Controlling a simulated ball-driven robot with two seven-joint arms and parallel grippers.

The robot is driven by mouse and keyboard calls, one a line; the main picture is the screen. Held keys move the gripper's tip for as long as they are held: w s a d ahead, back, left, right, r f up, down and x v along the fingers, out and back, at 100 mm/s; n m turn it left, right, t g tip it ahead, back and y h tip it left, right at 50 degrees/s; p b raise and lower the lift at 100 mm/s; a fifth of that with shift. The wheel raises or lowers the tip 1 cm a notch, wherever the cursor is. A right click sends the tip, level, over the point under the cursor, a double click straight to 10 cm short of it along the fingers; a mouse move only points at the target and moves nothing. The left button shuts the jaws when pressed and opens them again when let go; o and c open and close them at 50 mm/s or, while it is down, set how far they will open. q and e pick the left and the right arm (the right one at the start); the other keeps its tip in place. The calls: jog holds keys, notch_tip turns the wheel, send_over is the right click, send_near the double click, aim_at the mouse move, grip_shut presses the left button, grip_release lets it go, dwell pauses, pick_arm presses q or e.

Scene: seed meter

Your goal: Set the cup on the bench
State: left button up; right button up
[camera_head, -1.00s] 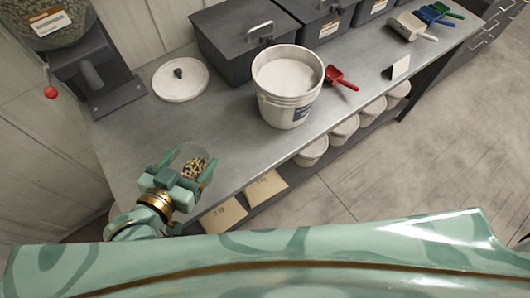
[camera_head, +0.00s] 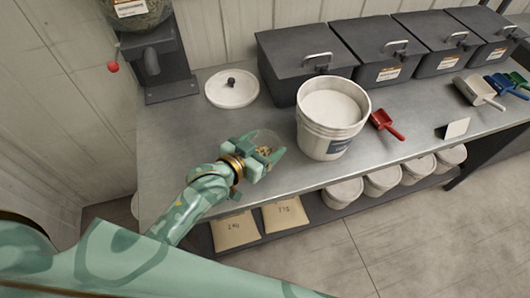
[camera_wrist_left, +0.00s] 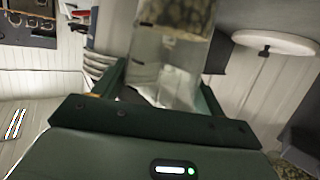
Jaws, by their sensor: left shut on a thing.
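My left gripper (camera_head: 262,160) is shut on a clear cup (camera_head: 266,138) with mottled beige and dark seeds inside. The cup shows over the grey metal bench (camera_head: 180,135), left of the white bucket and in front of the round lid. I cannot tell whether its base touches the bench. In the left wrist view the clear cup (camera_wrist_left: 165,65) stands between the fingers of the left gripper (camera_wrist_left: 160,95), with the seeds at the top of the picture. My right gripper is not in view.
The white bucket (camera_head: 326,143) stands close right of the cup. A round white lid (camera_head: 232,88) lies behind. A seed dispenser (camera_head: 155,60) is at the back left, dark bins (camera_head: 305,60) along the back, a red scoop (camera_head: 385,124) at right. The bench left of the cup is clear.

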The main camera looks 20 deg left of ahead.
aim_at(270, 147)
pick_arm(q)
jog(key=shift+w+f, duration=0.25)
jog(key=f, duration=0.1)
jog(key=f+b, duration=0.1)
jog(key=f, duration=0.1)
jog(key=shift+w+f+b, duration=0.25)
jog(key=shift+f+b, duration=0.1)
jog(key=shift+r, duration=0.1)
jog(key=o, duration=1.1)
jog(key=shift+s+a+r, duration=0.1)
jog(key=shift+s+a, duration=0.05)
jog(key=shift+s, duration=0.25)
jog(key=p+v, duration=0.2)
jog(key=v, duration=0.9)
